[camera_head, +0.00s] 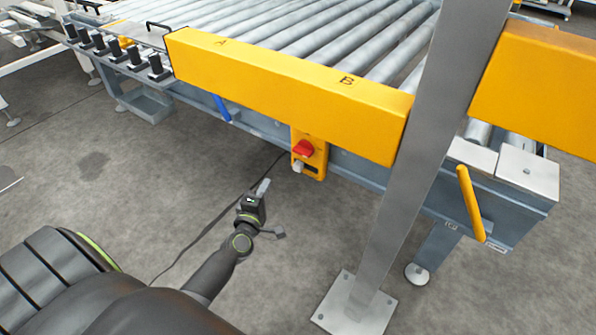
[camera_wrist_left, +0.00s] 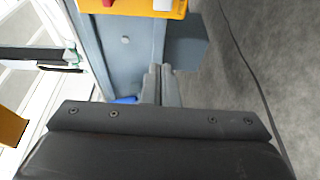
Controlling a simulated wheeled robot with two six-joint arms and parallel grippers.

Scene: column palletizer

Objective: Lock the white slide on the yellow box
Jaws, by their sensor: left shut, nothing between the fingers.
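The yellow box (camera_head: 318,160) hangs under the yellow beam on the side of the roller conveyor. It has a red knob (camera_head: 303,148) and, lower left of it, a small white part (camera_head: 298,167), which looks like the slide; its exact setting is too small to tell. In the left wrist view the box (camera_wrist_left: 135,8) shows at the top edge, cut off, with the white part (camera_wrist_left: 163,4) at its right. My left gripper (camera_head: 264,186) is below and left of the box, apart from it. Its fingers (camera_wrist_left: 160,70) are together and empty. My right gripper is not in view.
A yellow beam (camera_head: 270,88) marked A and B runs above the box. A grey post (camera_head: 410,160) stands to the right. A blue lever (camera_head: 221,108) and a yellow handle (camera_head: 470,203) flank the box. Grey floor (camera_head: 140,190) around my left arm is mostly open.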

